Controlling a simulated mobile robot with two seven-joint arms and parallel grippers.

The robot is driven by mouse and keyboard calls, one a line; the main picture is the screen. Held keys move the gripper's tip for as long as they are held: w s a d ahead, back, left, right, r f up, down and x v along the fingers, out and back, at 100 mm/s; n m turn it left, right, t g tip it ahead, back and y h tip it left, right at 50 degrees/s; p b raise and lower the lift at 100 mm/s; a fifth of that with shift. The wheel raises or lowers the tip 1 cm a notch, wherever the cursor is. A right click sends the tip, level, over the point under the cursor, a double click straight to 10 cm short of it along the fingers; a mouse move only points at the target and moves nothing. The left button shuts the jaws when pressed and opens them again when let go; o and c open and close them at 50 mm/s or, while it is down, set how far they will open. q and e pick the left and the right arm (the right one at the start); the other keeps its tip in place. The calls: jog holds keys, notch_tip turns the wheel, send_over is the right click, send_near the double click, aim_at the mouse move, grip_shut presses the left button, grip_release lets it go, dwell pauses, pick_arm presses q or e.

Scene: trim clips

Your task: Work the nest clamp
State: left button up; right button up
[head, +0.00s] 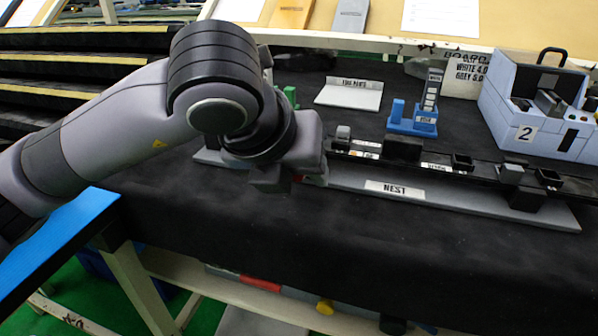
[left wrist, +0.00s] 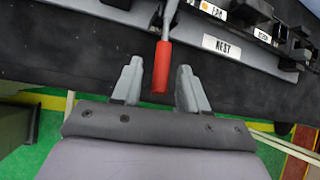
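The nest is a long grey plate (head: 470,202) with a white NEST label and a black rail on it, on the dark mat. Its label also shows in the left wrist view (left wrist: 222,46). The clamp's red handle (left wrist: 162,68) on a grey lever shows in the left wrist view. My left gripper (left wrist: 158,78) is open, its two grey fingers on either side of the handle's end, with a gap on both sides. In the head view my left gripper (head: 287,182) is at the nest's left end and my arm mostly hides the clamp. My right gripper is not in view.
A blue-grey box marked 2 (head: 535,125) stands at the back right. A blue stand (head: 413,122) and a white labelled tray (head: 350,94) are behind the nest. Black racks (head: 75,68) are at the left. The mat in front of the nest is clear.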

pick_arm(q)
jog(key=shift+f, duration=0.1)
jog(key=v, duration=0.7)
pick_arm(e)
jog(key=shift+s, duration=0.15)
